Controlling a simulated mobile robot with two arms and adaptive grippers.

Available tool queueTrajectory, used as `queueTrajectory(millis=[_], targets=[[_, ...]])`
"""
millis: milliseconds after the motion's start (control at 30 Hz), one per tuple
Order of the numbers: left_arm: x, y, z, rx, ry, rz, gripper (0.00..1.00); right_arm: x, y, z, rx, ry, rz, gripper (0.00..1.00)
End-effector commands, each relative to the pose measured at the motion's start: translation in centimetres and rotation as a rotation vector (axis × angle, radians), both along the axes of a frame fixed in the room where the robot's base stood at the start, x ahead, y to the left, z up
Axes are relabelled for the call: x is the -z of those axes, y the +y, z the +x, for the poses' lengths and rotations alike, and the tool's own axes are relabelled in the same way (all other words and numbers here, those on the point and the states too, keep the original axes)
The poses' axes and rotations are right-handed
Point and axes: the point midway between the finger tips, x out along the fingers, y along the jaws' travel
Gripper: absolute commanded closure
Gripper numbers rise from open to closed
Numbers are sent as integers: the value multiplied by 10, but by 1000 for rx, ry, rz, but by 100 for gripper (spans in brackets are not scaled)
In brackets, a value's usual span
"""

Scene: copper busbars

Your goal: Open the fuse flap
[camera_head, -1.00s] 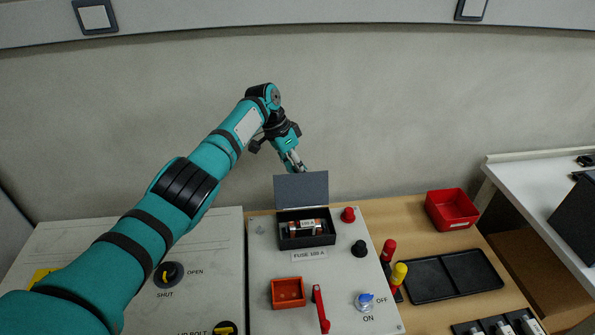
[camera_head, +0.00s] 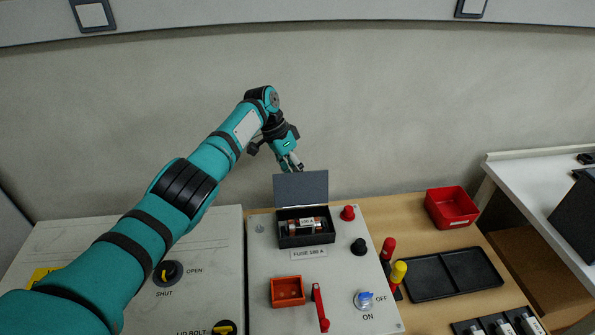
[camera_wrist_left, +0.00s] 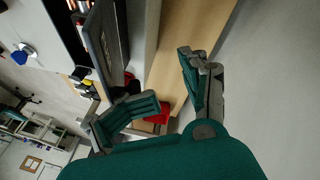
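The fuse flap (camera_head: 301,187) is a dark grey plate standing upright at the back edge of the black fuse box (camera_head: 290,241). The box is open, and a fuse (camera_head: 306,226) lies inside it. My left gripper (camera_head: 291,166) is just behind and above the flap's top edge, with its fingers spread and nothing between them. In the left wrist view, the fingers (camera_wrist_left: 162,98) are wide apart, and the flap (camera_wrist_left: 104,45) is beside them, to their left. I cannot tell whether a finger touches it. My right gripper is out of view.
The panel also carries a red knob (camera_head: 347,213), a black knob (camera_head: 359,246), an orange box (camera_head: 288,291), a red lever (camera_head: 320,308) and a blue switch (camera_head: 365,299). A red bin (camera_head: 452,209) and a black tray (camera_head: 430,281) sit on the wooden table. The wall rises behind.

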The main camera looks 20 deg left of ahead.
Motion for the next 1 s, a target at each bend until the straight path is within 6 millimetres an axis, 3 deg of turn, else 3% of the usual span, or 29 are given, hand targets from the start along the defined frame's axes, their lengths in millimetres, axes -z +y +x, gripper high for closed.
queueTrajectory(millis=[100, 233, 700, 1000], targets=[[2, 2, -1, -1, 6, 3, 55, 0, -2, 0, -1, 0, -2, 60], [-9, 5, 0, -1, 1, 1, 55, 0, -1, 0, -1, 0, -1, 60], [-96, 38, -3, -1, -2, 1, 55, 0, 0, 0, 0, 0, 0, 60], [-112, 44, -4, -1, 0, 1, 55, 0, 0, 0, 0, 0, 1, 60]])
